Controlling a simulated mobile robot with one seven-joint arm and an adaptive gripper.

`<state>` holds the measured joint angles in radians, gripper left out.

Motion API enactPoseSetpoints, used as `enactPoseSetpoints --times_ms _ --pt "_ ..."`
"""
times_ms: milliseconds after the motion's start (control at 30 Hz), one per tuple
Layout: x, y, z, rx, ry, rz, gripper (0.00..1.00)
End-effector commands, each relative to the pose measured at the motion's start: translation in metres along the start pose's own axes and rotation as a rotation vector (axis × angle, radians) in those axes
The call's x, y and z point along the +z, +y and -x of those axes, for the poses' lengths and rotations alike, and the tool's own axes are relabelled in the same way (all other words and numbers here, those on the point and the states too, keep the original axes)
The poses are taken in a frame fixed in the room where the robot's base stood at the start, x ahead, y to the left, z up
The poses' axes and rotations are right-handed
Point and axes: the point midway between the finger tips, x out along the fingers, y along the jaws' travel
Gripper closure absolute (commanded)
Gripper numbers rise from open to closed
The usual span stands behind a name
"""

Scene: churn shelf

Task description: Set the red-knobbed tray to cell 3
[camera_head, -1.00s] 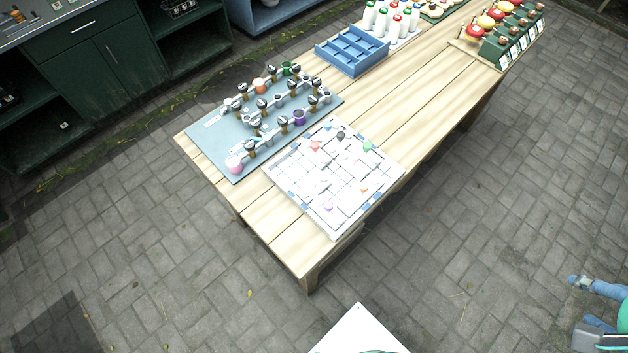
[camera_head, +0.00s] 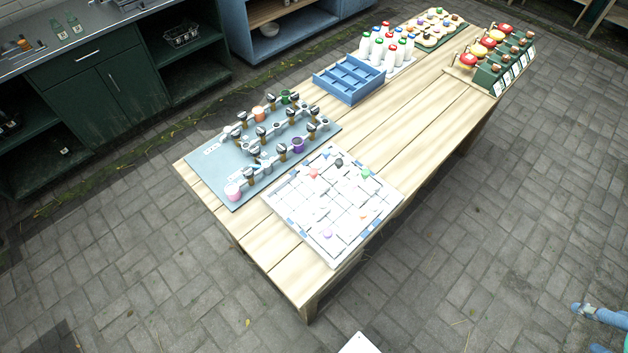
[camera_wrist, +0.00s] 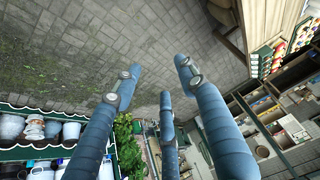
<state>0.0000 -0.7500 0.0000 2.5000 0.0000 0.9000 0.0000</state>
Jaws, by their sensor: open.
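A white sliding-tray board (camera_head: 330,262) lies on the near end of the wooden table. It holds several flat white trays with small coloured knobs in a grid. The red-knobbed tray shows by its red knob (camera_head: 313,173) near the board's upper left side. Cell numbers are too small to read, so I cannot tell which cell it is in. My gripper (camera_wrist: 155,85) is open and empty in the wrist view, its blue fingers spread above paving, away from the board. Blue finger parts, likely mine, show at the lower right edge of the head view.
A grey-blue panel (camera_head: 207,172) with valves and coloured cups lies left of the board. Beyond are a blue divided box (camera_head: 348,82), white bottles (camera_head: 378,46) and a rack (camera_head: 492,72) with red and yellow tops. The table (camera_head: 425,110) has a bare strip right of the box.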

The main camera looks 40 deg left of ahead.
Motion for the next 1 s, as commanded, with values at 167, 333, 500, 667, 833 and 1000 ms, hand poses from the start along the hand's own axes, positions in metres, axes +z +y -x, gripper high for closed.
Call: enactPoseSetpoints --times_ms 167,333,500,667,833,1000 --pt "0.0 0.0 0.0 0.0 0.0 0.0 0.58" --pt "0.0 0.0 0.0 0.0 0.0 0.0 0.58" --pt "-0.004 -0.002 0.0 -0.004 -0.003 0.005 0.58" --pt "-0.016 -0.011 -0.002 -0.017 -0.018 0.023 0.58" --pt "-0.042 -0.032 -0.005 -0.042 -0.045 0.062 0.58" --pt "-0.072 -0.062 -0.014 -0.071 -0.082 0.11 0.58"
